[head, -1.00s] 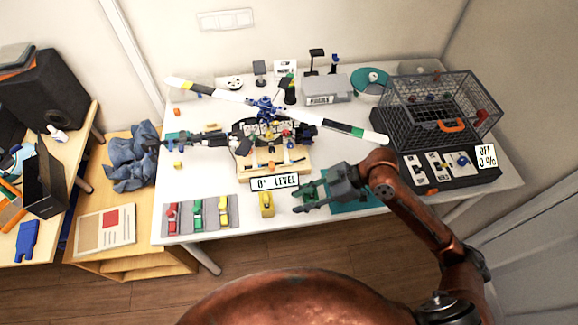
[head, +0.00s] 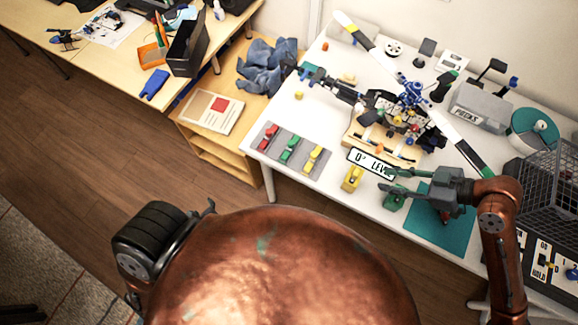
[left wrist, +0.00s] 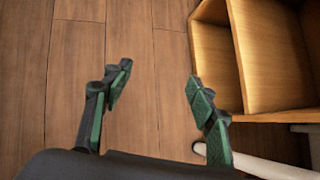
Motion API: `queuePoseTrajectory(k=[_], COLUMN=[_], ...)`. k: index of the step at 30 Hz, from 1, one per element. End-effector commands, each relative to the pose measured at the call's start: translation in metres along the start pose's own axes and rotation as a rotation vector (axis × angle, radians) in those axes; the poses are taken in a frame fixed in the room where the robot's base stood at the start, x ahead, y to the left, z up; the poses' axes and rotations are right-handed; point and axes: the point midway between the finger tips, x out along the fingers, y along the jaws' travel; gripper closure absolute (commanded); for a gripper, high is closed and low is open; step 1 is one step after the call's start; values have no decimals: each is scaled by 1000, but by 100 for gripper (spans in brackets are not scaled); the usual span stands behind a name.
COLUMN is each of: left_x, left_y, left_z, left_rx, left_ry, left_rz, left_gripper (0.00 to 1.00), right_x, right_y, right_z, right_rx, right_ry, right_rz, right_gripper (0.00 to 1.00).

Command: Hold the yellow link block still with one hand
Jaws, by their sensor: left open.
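A yellow block (head: 352,178) stands on the white table near its front edge, below the level sign. Another yellow piece (head: 312,158) lies on the grey mat (head: 277,158) beside a green (head: 290,149) and a red (head: 267,137) one. I cannot tell for certain which is the link block. My right gripper (head: 383,180) is open and empty, just right of the yellow block and apart from it. My left gripper (left wrist: 160,88) is open and empty over the wooden floor, away from the table; its fingers show in the left wrist view.
The level sign (head: 372,163) and a wooden board (head: 360,137) with parts stand behind the yellow block. A wire cage (head: 545,195) is at the right. A wooden shelf (left wrist: 270,60) stands near my left gripper.

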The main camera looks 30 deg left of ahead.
Motion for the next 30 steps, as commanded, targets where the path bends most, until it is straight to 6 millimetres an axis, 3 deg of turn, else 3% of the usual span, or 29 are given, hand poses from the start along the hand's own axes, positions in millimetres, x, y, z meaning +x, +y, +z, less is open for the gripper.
queuePoseTrajectory(k=[1,3,8,14,18,23,24,30], left_x=[-8,-22,-66,-141,-205,-287,-306,-380], left_y=[-16,-38,-88,-146,-178,-213,-226,-305], left_z=[24,54,117,181,215,236,233,190], left_rx=[96,233,511,796,955,1073,1071,900], left_ry=[-66,-163,-401,-728,-972,-1249,-1298,-1346], left_rz=[-36,-76,-142,-173,-160,-131,-144,-359], left_gripper=[48,48,48,48,48,48,48,48], right_x=[0,0,-1,-1,-1,-1,-1,-1], right_y=[0,0,0,0,0,0,0,0], right_z=[0,0,1,1,1,1,1,1], right_rx=[1,1,2,2,2,2,2,2], right_ry=[0,0,0,0,0,0,0,0], right_rz=[1,1,2,3,3,3,3,3], right_gripper=[71,71,71,71,71,71,71,71])
